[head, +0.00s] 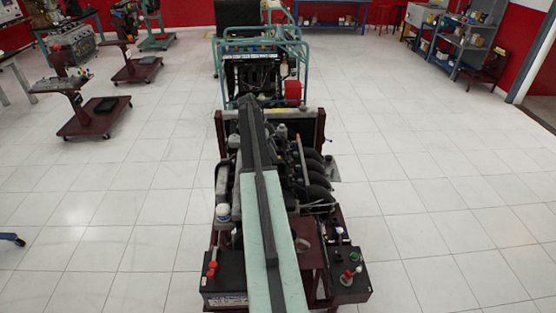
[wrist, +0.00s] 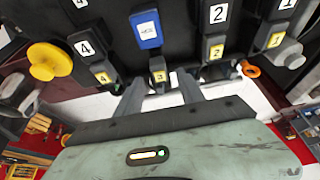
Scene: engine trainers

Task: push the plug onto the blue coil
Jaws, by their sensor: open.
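The blue coil (wrist: 146,30), with a white label, is at the top centre of the wrist view. A dark plug with a yellow label 3 (wrist: 158,76) is just below it; I cannot tell whether the two touch. My gripper (wrist: 161,80) is open, its two grey fingers on either side of the plug, with gaps visible between them and it. Whether a finger touches it lower down is unclear. In the head view my arm covers this area, so gripper, plug and blue coil do not show there.
Dark coils labelled 4 (wrist: 86,48) and 2 (wrist: 217,14) flank the blue coil, with similar yellow-labelled plugs close by. A yellow cap (wrist: 48,62) is at the left, an orange ring (wrist: 250,70) at the right. The engine stand (head: 320,150) has clear tiled floor on both sides.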

